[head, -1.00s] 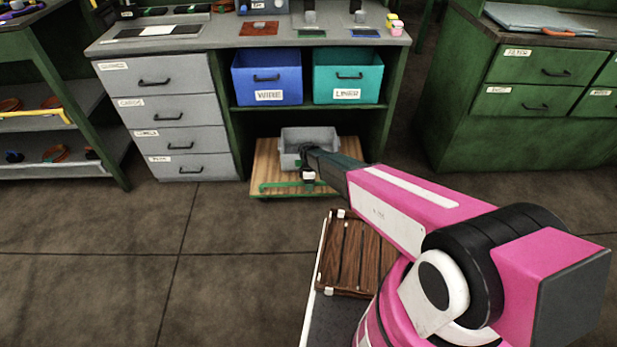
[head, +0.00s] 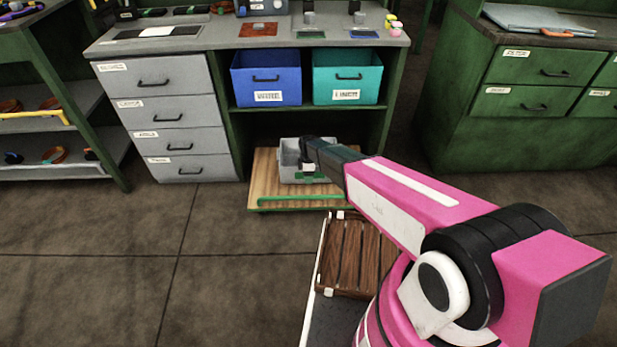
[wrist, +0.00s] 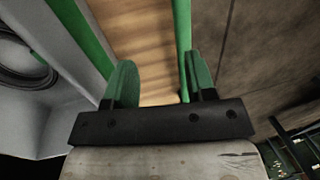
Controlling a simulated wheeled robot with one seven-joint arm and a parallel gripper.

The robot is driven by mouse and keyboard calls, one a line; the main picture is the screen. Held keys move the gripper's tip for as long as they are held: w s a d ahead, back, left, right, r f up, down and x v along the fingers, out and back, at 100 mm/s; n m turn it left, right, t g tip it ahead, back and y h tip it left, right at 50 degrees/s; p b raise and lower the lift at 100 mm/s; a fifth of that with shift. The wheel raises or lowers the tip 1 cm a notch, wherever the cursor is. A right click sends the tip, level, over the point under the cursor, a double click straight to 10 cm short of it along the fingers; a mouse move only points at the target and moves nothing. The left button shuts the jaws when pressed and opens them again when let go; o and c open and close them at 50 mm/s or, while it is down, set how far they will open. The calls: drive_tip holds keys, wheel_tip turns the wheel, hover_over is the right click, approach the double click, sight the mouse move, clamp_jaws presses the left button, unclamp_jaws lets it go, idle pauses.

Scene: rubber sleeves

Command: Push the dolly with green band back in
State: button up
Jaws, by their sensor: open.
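The dolly (head: 262,188) is a low wooden board with a green band (head: 300,202) along its front edge. It sticks out onto the floor from under the workbench. A grey bin (head: 288,172) stands on it. My gripper (head: 309,173) is over the dolly, at the bin's front, and partly hides both. In the wrist view my gripper (wrist: 162,80) is open, with green fingers and bare wood (wrist: 148,40) between them. The green band (wrist: 182,40) runs just inside the right finger; I cannot tell whether they touch. The bin (wrist: 35,75), with a coiled cable, lies left.
The workbench has grey drawers (head: 165,120) left of the dolly's bay, and a blue bin (head: 266,85) and teal bin (head: 346,85) on the shelf above. A green cabinet (head: 500,135) stands right. Floor (head: 215,260) in front is clear. A wooden crate (head: 345,265) lies beside my arm's base.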

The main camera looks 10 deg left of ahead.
drive_tip(key=f, duration=0.2)
drive_tip(key=s+f, duration=0.1)
drive_tip(key=f, duration=0.2)
drive_tip(key=s+f, duration=0.1)
drive_tip(key=f, duration=0.1)
drive_tip(key=shift+d+f, duration=0.25)
drive_tip(key=shift+f, duration=0.55)
drive_tip(key=shift+s+r, duration=0.15)
drive_tip(key=shift+r, duration=2.3)
wheel_tip(320, 180, up, 9)
hover_over(309, 191)
drive_tip(key=s, duration=0.3)
drive_tip(key=shift+s+d+f, duration=0.1)
drive_tip(key=shift+d, duration=0.05)
